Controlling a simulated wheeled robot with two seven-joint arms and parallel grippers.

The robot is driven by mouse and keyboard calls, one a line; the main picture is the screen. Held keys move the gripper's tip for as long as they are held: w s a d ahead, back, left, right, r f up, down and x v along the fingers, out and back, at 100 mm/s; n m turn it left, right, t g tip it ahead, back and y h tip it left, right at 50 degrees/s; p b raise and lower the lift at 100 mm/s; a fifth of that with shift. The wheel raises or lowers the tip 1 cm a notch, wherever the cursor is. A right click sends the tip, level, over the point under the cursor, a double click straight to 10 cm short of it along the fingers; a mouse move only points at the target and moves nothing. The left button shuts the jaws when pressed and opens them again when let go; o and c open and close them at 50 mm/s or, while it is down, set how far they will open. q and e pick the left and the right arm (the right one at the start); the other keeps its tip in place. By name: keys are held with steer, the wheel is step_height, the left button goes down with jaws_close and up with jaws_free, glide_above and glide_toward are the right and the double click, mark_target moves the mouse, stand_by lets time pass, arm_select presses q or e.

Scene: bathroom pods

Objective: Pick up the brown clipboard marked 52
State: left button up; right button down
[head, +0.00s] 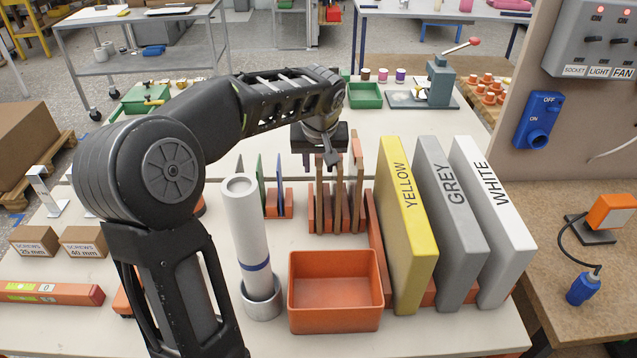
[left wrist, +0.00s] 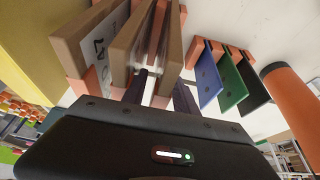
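Several brown clipboards (head: 338,205) stand upright on edge in an orange slotted rack (head: 313,222) in the head view. In the left wrist view, the nearest clipboard (left wrist: 72,60) has a white sheet with a large number, seen at a slant and not clearly readable. Another brown clipboard (left wrist: 125,45) stands beside it. My left gripper (head: 322,158) is above the rack, pointing down. In the left wrist view its fingers (left wrist: 161,90) are apart, with the upper edge of a third brown clipboard (left wrist: 172,45) between them. My right gripper is in neither view.
Thick yellow (head: 408,220), grey (head: 450,215) and white (head: 492,210) boards stand right of the rack. An orange bin (head: 335,318) and a white tube (head: 247,225) stand in front. Blue (head: 281,187) and green (head: 260,180) plates stand to its left.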

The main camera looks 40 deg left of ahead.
arm_select(q)
steer(key=shift+f, duration=0.25)
steer(key=shift+c, duration=0.5)
jaws_close()
stand_by(1.2)
